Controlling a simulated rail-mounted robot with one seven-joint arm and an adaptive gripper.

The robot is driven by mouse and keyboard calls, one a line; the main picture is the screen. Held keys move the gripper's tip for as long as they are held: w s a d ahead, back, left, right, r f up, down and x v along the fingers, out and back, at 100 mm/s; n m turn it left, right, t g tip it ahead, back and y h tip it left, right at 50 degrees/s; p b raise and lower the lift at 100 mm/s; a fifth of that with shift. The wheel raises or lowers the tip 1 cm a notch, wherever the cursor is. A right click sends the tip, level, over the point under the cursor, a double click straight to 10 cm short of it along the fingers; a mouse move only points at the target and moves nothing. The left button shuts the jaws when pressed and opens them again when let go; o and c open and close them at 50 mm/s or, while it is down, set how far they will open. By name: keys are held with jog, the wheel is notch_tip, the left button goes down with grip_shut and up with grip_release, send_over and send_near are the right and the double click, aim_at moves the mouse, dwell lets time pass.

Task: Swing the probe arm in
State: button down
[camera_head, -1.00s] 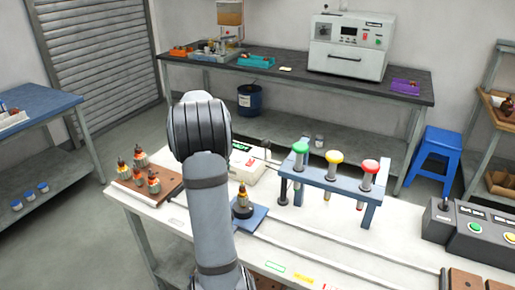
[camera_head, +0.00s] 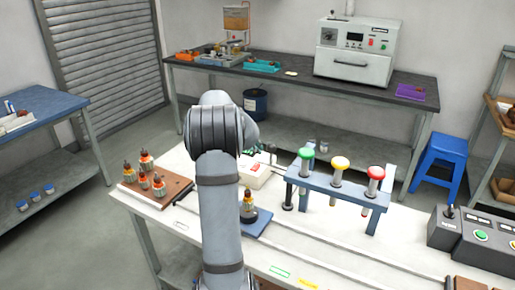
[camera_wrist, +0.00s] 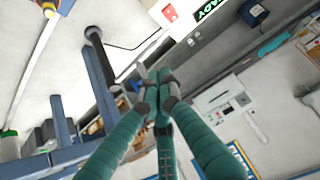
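In the wrist view, a dark post with a round black end (camera_wrist: 92,34) and a thin dark rod is to the left of my fingertips; it may be the probe arm, but I cannot tell for sure. My gripper (camera_wrist: 158,80) has its teal fingers drawn together, with nothing visible between the tips. In the head view, my arm hides most of the gripper, and dark fingers show just right of it near the white tester box (camera_head: 258,172). An armature (camera_head: 248,200) stands upright on a blue plate (camera_head: 262,221).
A blue frame (camera_head: 330,187) with green, yellow and red knobbed plungers stands right of the tester. A brown tray (camera_head: 178,190) with several armatures lies at left. A control box (camera_head: 470,235) stands at right. The white table front is mostly clear.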

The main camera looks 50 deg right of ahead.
jog(key=p+x, duration=0.1)
jog(key=x, duration=0.6)
jog(key=shift+d+f, duration=0.2)
jog(key=shift+f, duration=0.05)
jog(key=shift+w+a, duration=0.1)
